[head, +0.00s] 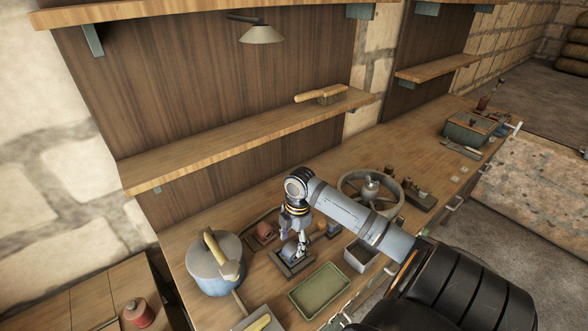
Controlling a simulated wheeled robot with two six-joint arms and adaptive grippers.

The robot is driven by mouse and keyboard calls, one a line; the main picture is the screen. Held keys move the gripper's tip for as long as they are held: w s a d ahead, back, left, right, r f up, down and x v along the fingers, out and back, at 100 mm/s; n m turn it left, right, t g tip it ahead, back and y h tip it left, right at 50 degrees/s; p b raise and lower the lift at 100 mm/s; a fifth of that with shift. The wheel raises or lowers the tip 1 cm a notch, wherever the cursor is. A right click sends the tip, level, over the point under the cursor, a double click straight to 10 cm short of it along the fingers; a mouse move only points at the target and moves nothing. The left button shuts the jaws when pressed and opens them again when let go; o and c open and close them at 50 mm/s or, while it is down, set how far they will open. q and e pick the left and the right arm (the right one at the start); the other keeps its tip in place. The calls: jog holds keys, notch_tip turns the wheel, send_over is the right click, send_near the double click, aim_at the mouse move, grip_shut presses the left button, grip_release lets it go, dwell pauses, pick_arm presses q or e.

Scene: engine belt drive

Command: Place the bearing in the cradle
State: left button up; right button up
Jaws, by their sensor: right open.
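My right gripper (299,246) points down over the bench, close above a dark square base (291,268), which looks like the cradle. The jaws are open. A small metallic piece shows at the fingertips; I cannot tell whether it is the bearing or part of the gripper, nor whether anything is seated in the base. My forearm and wrist hide part of this area. My left gripper is not in view.
A blue-grey pot (213,274) stands left of the base. A green tray (319,290) lies in front and a grey open box (360,257) to the right. A large spoked wheel (352,187) lies behind my forearm. A shelf (240,140) runs above.

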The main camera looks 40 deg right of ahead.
aim_at(295, 245)
notch_tip(295, 245, up, 8)
jog(key=shift+d+b, duration=0.3)
jog(key=shift+d, duration=0.15)
jog(key=shift+s, duration=0.1)
